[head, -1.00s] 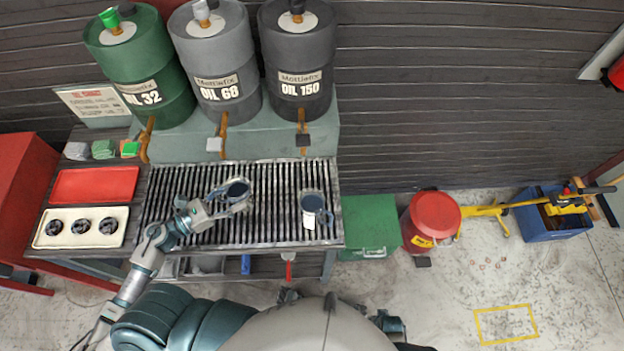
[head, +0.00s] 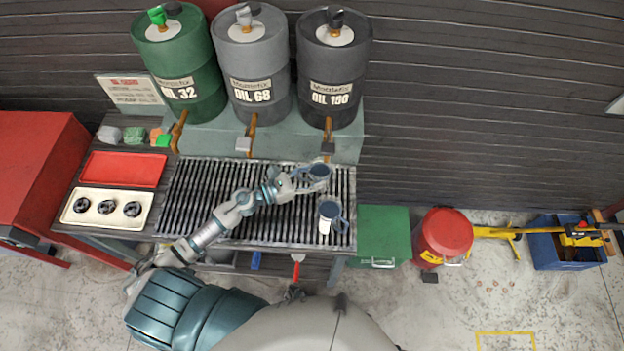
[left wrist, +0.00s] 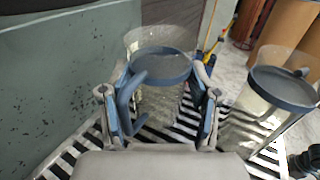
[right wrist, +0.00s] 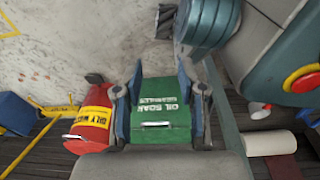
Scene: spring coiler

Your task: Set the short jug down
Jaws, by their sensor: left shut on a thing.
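The short jug (head: 318,173) is clear with a blue-grey rim and handle. My left gripper (head: 298,180) is shut on it, over the back right of the slatted drain grate (head: 200,205) and just in front of the OIL 150 tap. In the left wrist view the jug (left wrist: 160,72) sits upright between the two fingers. I cannot tell whether its base touches the slats. A second jug (head: 330,214) stands on the grate in front of it, to the right in the left wrist view (left wrist: 282,92). My right gripper (right wrist: 160,105) is open and empty.
Three oil drums, green (head: 180,70), grey (head: 252,65) and dark (head: 333,65), stand behind the grate with taps hanging forward. A red tray (head: 123,168) and a cream tray (head: 112,207) lie left. A green box (head: 384,232) and red bin (head: 443,235) stand right. The grate's left half is clear.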

